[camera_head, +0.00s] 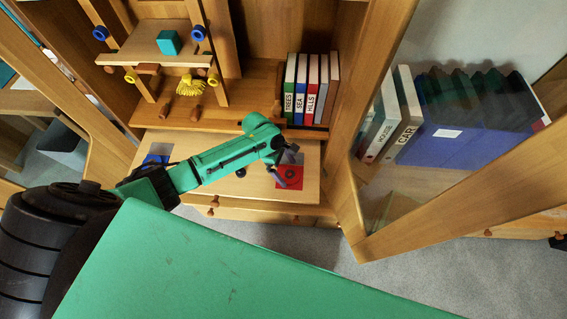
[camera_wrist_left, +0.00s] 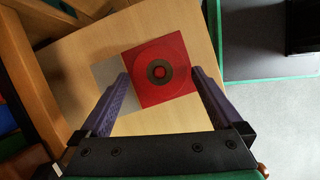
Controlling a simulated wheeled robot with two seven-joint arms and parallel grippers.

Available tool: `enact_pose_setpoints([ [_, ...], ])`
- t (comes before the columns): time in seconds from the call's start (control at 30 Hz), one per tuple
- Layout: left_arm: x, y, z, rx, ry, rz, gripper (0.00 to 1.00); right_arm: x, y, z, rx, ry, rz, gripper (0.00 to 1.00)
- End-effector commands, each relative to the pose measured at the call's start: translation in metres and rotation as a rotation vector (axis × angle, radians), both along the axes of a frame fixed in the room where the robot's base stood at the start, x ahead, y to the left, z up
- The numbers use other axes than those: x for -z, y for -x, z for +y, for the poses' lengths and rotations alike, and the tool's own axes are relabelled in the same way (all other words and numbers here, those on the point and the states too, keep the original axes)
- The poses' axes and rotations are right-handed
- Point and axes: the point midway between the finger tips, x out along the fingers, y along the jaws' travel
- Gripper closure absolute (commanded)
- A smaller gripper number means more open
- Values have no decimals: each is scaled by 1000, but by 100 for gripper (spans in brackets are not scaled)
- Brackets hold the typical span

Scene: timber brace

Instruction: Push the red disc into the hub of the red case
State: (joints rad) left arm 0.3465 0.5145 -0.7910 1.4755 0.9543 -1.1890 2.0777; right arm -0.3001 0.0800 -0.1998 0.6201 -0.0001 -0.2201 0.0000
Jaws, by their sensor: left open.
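The red case (camera_head: 291,178) lies open on the pale wooden board below the shelf. In the left wrist view it is a red square, with a grey panel (camera_wrist_left: 107,78) beside it that may be its lid. The red disc (camera_wrist_left: 145,88) shows faintly as a round outline over the red square, with a dark ring and red spot at its centre. I cannot tell whether it is seated in the hub. My left gripper (camera_wrist_left: 161,73) is open and empty above the case, its purple fingers either side of the centre. My right gripper is not in view.
A blue case (camera_head: 158,153) lies at the board's left. Books (camera_head: 312,90) stand on the shelf behind my left arm. A glass door (camera_head: 440,150) stands open at the right with folders behind it. A green surface (camera_head: 200,270) fills the foreground.

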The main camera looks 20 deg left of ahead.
Motion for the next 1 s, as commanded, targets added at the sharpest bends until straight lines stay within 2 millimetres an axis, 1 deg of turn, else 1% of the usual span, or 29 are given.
enact_pose_setpoints([
  [0.07,-12,0,4,-1,0,-1,0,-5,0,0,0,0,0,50],
  [0.17,-35,0,13,-1,-1,-3,0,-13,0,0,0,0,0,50],
  [0.3,-75,0,30,0,-1,-3,0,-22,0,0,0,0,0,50],
  [0.4,-100,0,41,-1,-2,-3,0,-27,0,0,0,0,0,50],
  [0.5,-119,0,49,-1,-1,-2,0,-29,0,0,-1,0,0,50],
  [0.6,-129,0,53,1,-1,0,0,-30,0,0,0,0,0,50],
  [0.67,-132,0,54,1,0,0,0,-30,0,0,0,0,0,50],
  [1.0,-132,0,54,0,0,-1,0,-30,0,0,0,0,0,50],
])
